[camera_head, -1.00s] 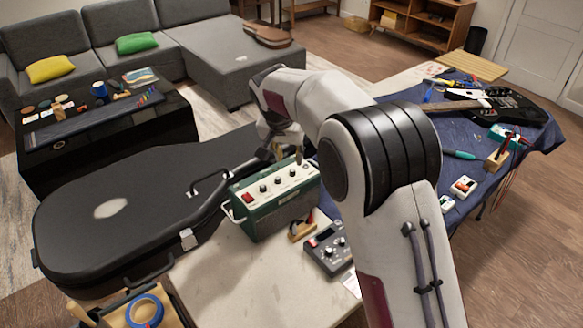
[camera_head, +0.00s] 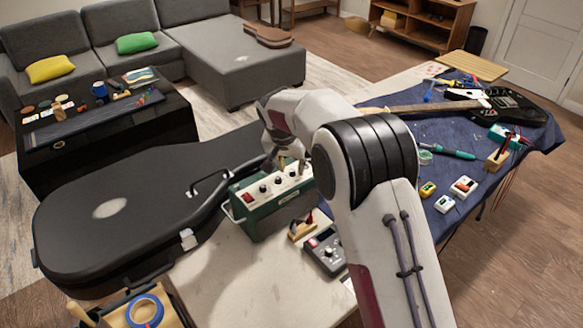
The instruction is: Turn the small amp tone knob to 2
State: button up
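The small green amp (camera_head: 272,218) stands upright on the pale table. Its light top panel carries a red switch (camera_head: 248,197) at the left and a row of dark knobs, with one knob (camera_head: 263,189) beside the switch and another (camera_head: 278,180) to its right. I cannot read the knob labels or settings. My gripper (camera_head: 292,166) points down over the back right part of the panel, close to the right-hand knobs. My own arm hides part of it. I cannot tell whether it touches a knob, or whether its fingers are open.
A black guitar case (camera_head: 110,215) lies left of the amp. A grey pedal-like box (camera_head: 325,252) and a small wooden holder (camera_head: 301,229) sit in front. A blue tape roll (camera_head: 145,311) is at bottom left. A blue cloth (camera_head: 460,185) with tools and a guitar lies right.

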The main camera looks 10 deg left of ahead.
jog(key=shift+w+f, duration=0.25)
jog(key=shift+f, duration=0.4)
grip_shut()
jog(key=shift+d+n+y, duration=0.1)
jog(key=shift+n+y, duration=0.2)
jog(key=shift+n, duration=0.5)
grip_release()
jog(key=shift+r, duration=0.1)
